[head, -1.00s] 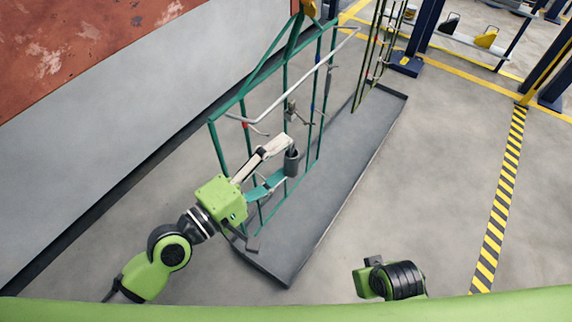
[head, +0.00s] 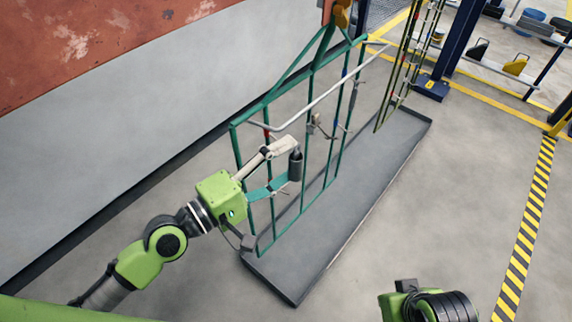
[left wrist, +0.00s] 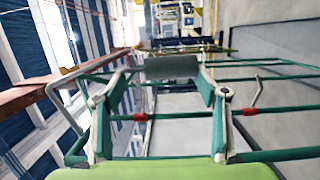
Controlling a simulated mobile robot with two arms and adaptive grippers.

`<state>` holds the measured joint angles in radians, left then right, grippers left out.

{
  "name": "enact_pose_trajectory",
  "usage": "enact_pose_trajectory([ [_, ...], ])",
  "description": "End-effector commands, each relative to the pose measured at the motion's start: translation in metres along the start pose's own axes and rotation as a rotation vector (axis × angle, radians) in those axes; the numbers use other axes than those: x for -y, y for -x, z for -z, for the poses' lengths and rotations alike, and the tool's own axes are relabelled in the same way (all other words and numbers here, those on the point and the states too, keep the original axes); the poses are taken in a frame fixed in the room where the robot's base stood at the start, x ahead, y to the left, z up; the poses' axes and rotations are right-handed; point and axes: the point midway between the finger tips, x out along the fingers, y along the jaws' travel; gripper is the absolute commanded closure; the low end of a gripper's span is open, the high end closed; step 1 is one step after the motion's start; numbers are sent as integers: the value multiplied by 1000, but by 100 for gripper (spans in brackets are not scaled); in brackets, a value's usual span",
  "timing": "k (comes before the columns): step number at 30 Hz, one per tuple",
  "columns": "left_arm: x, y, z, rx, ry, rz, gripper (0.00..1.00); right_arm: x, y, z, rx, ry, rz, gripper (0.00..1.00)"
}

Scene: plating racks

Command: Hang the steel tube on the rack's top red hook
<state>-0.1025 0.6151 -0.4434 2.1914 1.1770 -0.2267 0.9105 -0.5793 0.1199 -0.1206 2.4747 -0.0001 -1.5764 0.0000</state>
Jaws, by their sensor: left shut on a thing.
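The steel tube (head: 296,165) is a short dark grey cylinder, upright in the head view. My left gripper (head: 290,163) is shut on it, with its pale and teal fingers on either side. The tube also shows in the left wrist view (left wrist: 172,67), between the fingertips. The green rack (head: 237,150) stands behind the gripper. Its upper red hook (head: 266,133) is left of the tube in the head view and shows in the left wrist view (left wrist: 139,117). The tube is apart from that hook. Of my right arm, only a green and black part shows at the bottom; its fingers are hidden.
A grey tray (head: 345,215) lies on the floor under the rack. A second rack (head: 405,65) hangs farther back. The floor to the right is clear up to the striped line (head: 530,225).

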Motion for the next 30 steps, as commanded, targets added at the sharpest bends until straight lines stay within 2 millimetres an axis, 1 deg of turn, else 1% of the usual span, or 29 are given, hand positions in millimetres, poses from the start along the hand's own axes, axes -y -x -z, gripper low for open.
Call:
enact_pose_trajectory([
  [9,-1,0,1,0,-1,-1,60,0,2,0,0,0,-1,100],
  [30,0,1,6,0,-2,-1,60,0,-2,-1,0,0,0,100],
])
